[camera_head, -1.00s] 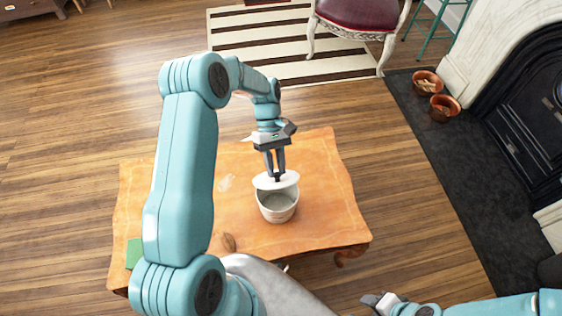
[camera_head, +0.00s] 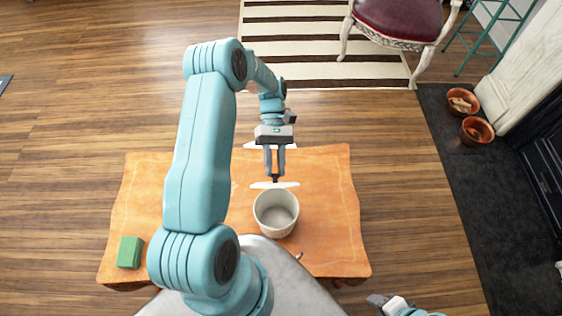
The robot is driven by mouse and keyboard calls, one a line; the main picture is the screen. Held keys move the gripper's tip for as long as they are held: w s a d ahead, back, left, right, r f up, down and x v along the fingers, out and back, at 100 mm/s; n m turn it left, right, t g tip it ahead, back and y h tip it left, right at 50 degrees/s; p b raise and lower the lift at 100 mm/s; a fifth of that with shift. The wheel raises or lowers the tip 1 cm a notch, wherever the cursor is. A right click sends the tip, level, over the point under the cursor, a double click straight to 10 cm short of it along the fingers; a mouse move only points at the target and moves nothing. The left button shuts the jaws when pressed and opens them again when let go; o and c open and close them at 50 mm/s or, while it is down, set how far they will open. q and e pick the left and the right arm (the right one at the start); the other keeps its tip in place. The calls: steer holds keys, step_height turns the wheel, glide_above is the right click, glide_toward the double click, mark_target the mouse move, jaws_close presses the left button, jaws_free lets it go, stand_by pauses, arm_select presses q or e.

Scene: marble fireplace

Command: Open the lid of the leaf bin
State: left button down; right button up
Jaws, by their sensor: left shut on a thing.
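The leaf bin (camera_head: 272,226), a round pale pot, stands upright on the orange wooden table with its top uncovered and its grey inside showing. Its white lid (camera_head: 262,185) shows nearly edge-on just behind the bin's rim. My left gripper (camera_head: 275,177) points down and is shut on the dark knob of the lid. From this view I cannot tell whether the lid still touches the rim. My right gripper (camera_head: 377,301) is at the bottom edge, right of the table and away from the bin; its fingers are too unclear to judge.
The table (camera_head: 325,190) has bare room right of the bin. A green block (camera_head: 130,252) lies at its front left. A red chair (camera_head: 398,20) stands on a striped rug (camera_head: 300,45) behind. Two terracotta pots (camera_head: 477,131) stand by the fireplace at right.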

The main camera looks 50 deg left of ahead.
arm_select(q)
steer(key=shift+a, duration=0.15)
arm_select(e)
steer(key=shift+w+a, duration=0.2)
steer(key=shift+w, duration=0.15)
steer(key=shift+s, duration=0.25)
stand_by(0.5)
